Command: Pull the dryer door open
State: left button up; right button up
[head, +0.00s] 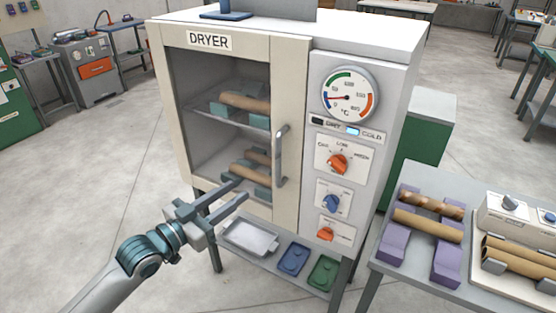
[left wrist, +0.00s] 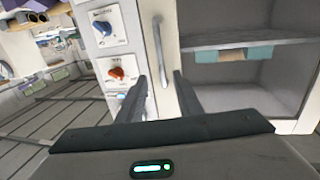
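The dryer (head: 345,50) is a cream and grey cabinet on legs. Its door (head: 174,100) has a large window and looks closed in the head view. A vertical grey bar handle (head: 281,157) is on the door's right side; the handle also shows in the left wrist view (left wrist: 159,50), ahead of the fingers. My left gripper (head: 238,190) is in front of the door's lower part, left of and below the handle. Its two fingers are apart with nothing between them, and it does not hold the handle. My right gripper is in neither view.
A dial and several knobs (head: 338,164) are right of the door. Below is a shelf with a white tray (head: 250,238) and blue and green pads. A side table (head: 400,272) with purple cradles stands at right. The floor at left (head: 90,190) is clear.

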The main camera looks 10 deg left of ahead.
pick_arm(q)
jog(key=shift+w, duration=0.1)
jog(key=p, duration=0.5)
send_over(278, 183)
jog(key=shift+w+a+f, duration=0.1)
jog(key=shift+w, duration=0.3)
grip_shut()
